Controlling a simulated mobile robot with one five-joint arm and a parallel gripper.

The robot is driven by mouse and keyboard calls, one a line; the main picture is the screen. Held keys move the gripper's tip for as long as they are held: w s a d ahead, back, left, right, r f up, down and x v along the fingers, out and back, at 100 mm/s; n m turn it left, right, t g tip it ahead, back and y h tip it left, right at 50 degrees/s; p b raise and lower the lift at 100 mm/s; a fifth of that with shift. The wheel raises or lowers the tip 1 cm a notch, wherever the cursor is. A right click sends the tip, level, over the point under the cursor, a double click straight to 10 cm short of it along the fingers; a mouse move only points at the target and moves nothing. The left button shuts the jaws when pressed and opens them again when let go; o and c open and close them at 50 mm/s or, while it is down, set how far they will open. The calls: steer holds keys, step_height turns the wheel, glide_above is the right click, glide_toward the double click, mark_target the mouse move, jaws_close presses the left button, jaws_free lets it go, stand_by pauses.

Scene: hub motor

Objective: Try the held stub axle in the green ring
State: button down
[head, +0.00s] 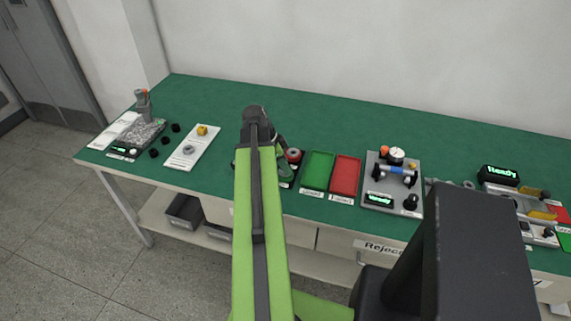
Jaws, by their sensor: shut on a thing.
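My arm reaches forward over the green-topped bench, and its dark end hangs over the ring gauges. My gripper (281,142) shows only in part behind the arm, pointing down and shut. The stub axle it holds is hidden by the arm. A red ring (293,155) sits just behind the green one.
A green tray (318,154) and a red tray (345,160) lie right of the rings. Further right stands a gauge fixture (379,204) with a lit display. A white board (203,153) lies to the left. The bench behind the trays is clear.

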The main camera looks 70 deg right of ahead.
stand_by(0.3)
steer(key=shift+r+p, duration=0.8)
steer(key=shift+s, duration=0.1)
